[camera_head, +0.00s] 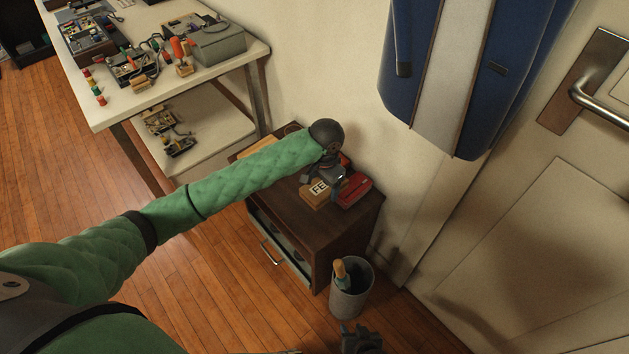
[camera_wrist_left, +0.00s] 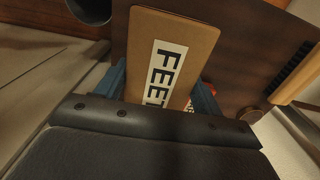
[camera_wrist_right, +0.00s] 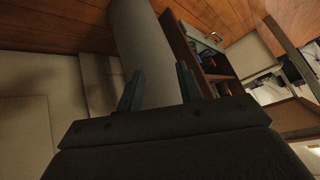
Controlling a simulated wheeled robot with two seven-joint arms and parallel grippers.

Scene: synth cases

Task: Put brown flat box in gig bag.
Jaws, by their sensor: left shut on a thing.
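The brown flat box (camera_head: 314,196) with a white label is at the small cabinet's top. In the left wrist view the box (camera_wrist_left: 205,38) reads FEET and lies between the fingers. My left gripper (camera_head: 328,178) is shut on it; I cannot tell whether the box touches the cabinet top. A blue bag with a pale grey centre stripe, which looks like the gig bag (camera_head: 455,75), hangs upright against the wall, above and right of the left gripper. Its opening is not visible. My right gripper (camera_head: 362,338) is low at the bottom edge; its fingers (camera_wrist_right: 160,88) are apart and empty.
The dark cabinet (camera_head: 335,240) carries a red item (camera_head: 355,190) beside the box. A grey bin (camera_head: 351,298) with a bottle-like object stands in front. A white workbench (camera_head: 110,115) with tools is at left. A door handle (camera_head: 600,100) is at right. The wooden floor is open.

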